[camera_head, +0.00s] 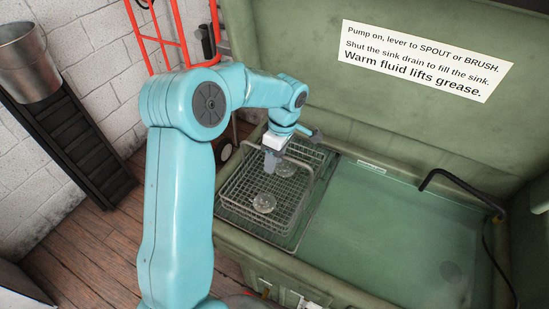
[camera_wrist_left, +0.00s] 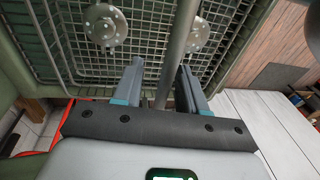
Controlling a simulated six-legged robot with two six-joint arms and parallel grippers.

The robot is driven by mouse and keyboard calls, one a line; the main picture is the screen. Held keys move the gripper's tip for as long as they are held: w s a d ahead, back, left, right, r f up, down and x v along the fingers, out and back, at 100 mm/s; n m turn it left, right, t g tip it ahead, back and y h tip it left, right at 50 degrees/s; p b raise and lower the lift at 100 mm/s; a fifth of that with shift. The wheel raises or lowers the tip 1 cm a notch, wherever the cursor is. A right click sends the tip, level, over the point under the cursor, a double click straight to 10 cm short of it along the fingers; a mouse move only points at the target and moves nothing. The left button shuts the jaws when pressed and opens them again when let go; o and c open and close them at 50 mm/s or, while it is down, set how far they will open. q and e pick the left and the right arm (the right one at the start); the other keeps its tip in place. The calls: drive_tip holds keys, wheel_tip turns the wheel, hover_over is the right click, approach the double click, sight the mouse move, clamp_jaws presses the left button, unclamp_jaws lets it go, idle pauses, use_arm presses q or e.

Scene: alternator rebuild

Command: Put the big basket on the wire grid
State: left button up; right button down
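The big basket (camera_head: 243,188) is a rectangular wire basket at the left end of the green sink, in the head view. Two round metal discs lie in it, one near the front (camera_head: 264,203) and one behind. The wire grid (camera_head: 285,240) shows around and below the basket; I cannot tell whether the basket touches it. My left gripper (camera_head: 271,160) is over the basket. In the left wrist view, the basket mesh (camera_wrist_left: 150,40) fills the top, and a metal bar (camera_wrist_left: 178,45) runs between the spread fingers, with a visible gap at the left finger. My right gripper is out of view.
The green sink basin (camera_head: 390,240) right of the basket is free. A bent black spout (camera_head: 455,178) stands at its right side. The raised green lid (camera_head: 300,50) with a sign is behind. A red hand truck (camera_head: 160,40) and a bucket (camera_head: 28,60) stand at the left.

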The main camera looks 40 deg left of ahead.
use_arm(q)
drive_tip(key=shift+r, duration=0.1)
drive_tip(key=shift+r+p, duration=0.3)
drive_tip(key=shift+p, duration=0.05)
wheel_tip(320, 180, up, 12)
drive_tip(key=w+b, duration=0.1)
drive_tip(key=w, duration=0.1)
drive_tip(key=shift+d+f, duration=0.25)
drive_tip(key=shift+d, duration=0.05)
drive_tip(key=shift+s+f, duration=0.1)
